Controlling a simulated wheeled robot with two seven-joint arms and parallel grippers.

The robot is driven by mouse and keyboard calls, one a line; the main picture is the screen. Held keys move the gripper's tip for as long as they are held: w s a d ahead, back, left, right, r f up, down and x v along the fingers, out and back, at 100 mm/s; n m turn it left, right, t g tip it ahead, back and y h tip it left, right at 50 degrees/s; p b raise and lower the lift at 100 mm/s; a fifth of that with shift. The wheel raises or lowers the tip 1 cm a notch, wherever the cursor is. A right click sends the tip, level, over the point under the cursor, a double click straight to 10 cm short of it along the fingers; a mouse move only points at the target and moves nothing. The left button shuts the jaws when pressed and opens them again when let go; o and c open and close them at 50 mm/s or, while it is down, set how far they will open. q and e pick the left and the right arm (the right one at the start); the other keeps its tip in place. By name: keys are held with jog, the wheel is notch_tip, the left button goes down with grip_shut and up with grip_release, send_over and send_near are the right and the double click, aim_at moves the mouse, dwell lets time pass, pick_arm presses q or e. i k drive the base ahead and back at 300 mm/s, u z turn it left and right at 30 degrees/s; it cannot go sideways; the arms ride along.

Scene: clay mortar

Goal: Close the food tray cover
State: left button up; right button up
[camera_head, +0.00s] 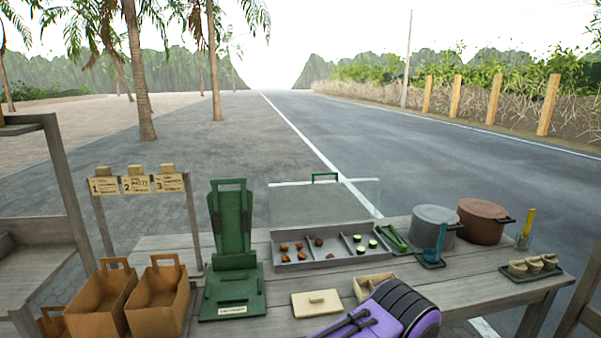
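The food tray (333,262) is a grey, shallow box with several compartments on the middle of the table. Brown food pieces (301,256) lie in its left and middle compartments, and green slices (361,250) lie in the right one. Its clear cover (325,203) stands raised at the tray's back edge, leaning away. A green handle (325,176) is at the cover's top edge. The tray is open from above.
A green stand (232,265), paper bags (160,300) and a light board (316,303) surround the tray.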

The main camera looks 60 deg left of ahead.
aim_at(313, 174)
jog(key=k, duration=0.1)
jog(key=u, duration=1)
